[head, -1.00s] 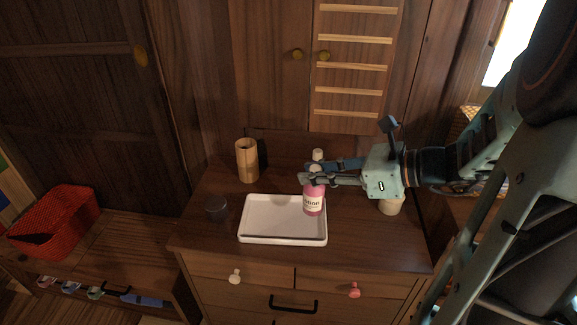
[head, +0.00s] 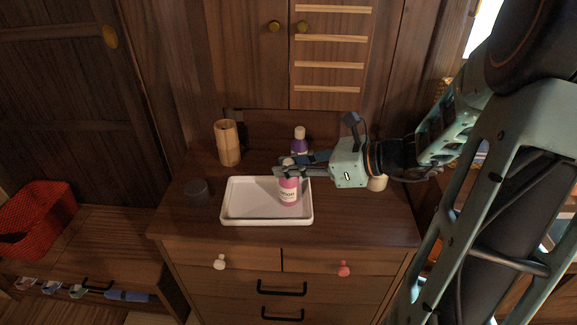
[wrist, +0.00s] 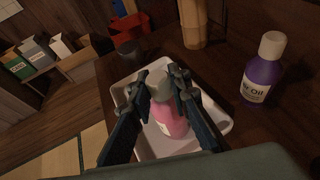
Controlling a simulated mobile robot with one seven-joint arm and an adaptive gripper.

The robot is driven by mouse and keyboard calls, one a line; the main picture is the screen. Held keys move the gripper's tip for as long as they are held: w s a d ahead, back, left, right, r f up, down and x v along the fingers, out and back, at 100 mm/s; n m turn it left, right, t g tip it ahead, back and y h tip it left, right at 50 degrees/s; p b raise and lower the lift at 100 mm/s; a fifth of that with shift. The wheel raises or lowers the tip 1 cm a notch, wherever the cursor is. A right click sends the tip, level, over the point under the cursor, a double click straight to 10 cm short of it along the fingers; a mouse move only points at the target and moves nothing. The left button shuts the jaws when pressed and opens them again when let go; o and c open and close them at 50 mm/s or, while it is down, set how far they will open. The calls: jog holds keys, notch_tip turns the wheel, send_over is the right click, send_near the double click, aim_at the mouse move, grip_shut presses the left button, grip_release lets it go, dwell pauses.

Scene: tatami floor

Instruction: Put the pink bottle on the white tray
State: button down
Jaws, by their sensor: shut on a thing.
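The pink bottle (head: 289,190) has a pale label and a light cap. It is upright over the right part of the white tray (head: 240,213). My gripper (head: 284,170) reaches in from the right and is shut on the bottle near its cap. In the wrist view the two fingers close around the cap and neck of the pink bottle (wrist: 169,119), with the white tray (wrist: 146,144) beneath it. I cannot tell whether the bottle's base touches the tray floor.
A purple bottle (head: 300,141) stands behind my gripper. A wooden cup (head: 228,143) and a dark round jar (head: 196,191) stand on the dresser top, behind and left of the tray. A cream object (head: 377,183) sits under my wrist. A red basket (head: 40,218) is far left.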

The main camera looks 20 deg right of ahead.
jog(key=c, duration=1.8)
grip_release()
jog(key=shift+f, duration=0.1)
jog(key=shift+s+d+r, duration=0.1)
jog(key=shift+d+r, duration=0.1)
jog(key=shift+r, duration=0.15)
jog(key=p+v, duration=0.4)
jog(key=v, duration=0.7)
jog(key=shift+d, duration=0.2)
